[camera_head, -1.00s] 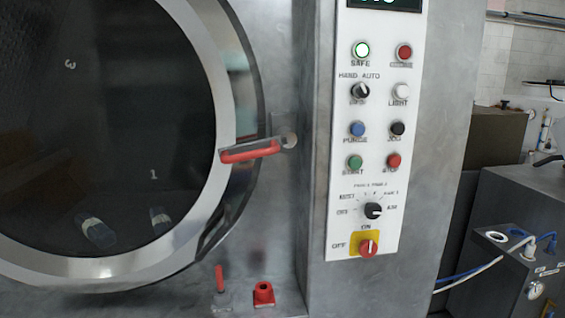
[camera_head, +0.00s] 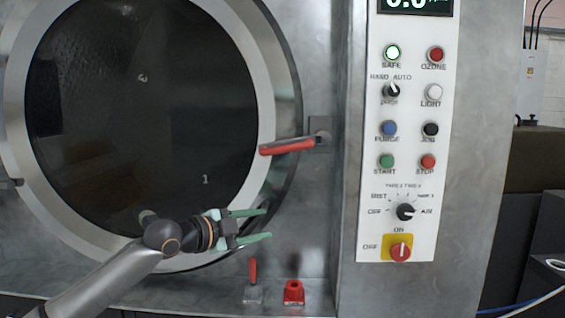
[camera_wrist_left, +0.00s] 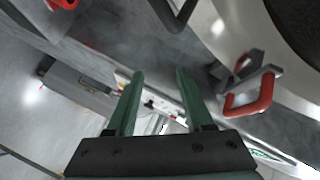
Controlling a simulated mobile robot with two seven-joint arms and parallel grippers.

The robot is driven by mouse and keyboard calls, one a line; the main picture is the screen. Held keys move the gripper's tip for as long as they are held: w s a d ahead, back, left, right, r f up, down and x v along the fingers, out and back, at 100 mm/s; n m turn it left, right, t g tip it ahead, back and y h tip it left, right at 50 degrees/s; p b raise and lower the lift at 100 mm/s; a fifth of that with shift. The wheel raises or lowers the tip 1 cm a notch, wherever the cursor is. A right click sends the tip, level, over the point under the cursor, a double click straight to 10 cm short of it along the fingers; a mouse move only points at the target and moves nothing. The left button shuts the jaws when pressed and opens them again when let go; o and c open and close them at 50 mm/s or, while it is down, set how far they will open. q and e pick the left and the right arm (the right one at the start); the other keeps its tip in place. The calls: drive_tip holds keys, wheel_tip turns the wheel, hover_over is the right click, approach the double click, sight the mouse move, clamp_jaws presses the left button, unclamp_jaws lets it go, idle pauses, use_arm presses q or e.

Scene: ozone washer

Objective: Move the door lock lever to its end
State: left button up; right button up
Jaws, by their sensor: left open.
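The door lock lever (camera_head: 288,146) has a red grip and sits on a metal bracket at the right edge of the round door, pointing left and nearly level. My left gripper (camera_head: 267,224) is below it and apart from it, in front of the lower right door rim. Its green fingers are open and empty, pointing right. In the left wrist view a red U-shaped handle (camera_wrist_left: 250,98), which looks like the same lever, is to the right of the open fingers (camera_wrist_left: 159,74). My right gripper is not in view.
The round dark-glass door (camera_head: 140,110) fills the left side. A white control panel (camera_head: 410,220) with buttons and knobs stands to the right. A small upright red lever (camera_head: 253,271) and a red fitting (camera_head: 293,291) are low, below the gripper. The space between gripper and door lock lever looks clear.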

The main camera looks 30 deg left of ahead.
sight(277, 149)
use_arm(q)
drive_tip(key=s+a+r+m+t+b, duration=0.1)
drive_tip(key=s+r+m+t, duration=0.3)
drive_tip(key=r, duration=1.2)
drive_tip(key=w+p, duration=0.2)
drive_tip(key=w, duration=0.1)
drive_tip(key=w+d+g+p, duration=0.1)
drive_tip(key=w+p, duration=0.2)
drive_tip(key=w+d+g+p, duration=0.1)
drive_tip(key=w+p, duration=0.2)
drive_tip(key=shift+w+n+h, duration=0.15)
drive_tip(key=shift+n+h, duration=0.15)
drive_tip(key=shift+x, duration=0.85)
drive_tip(key=shift+f, duration=0.1)
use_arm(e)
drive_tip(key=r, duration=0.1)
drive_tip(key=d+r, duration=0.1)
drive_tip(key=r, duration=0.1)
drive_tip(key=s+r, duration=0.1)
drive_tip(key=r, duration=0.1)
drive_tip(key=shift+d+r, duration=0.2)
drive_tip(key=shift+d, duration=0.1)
use_arm(q)
clamp_jaws()
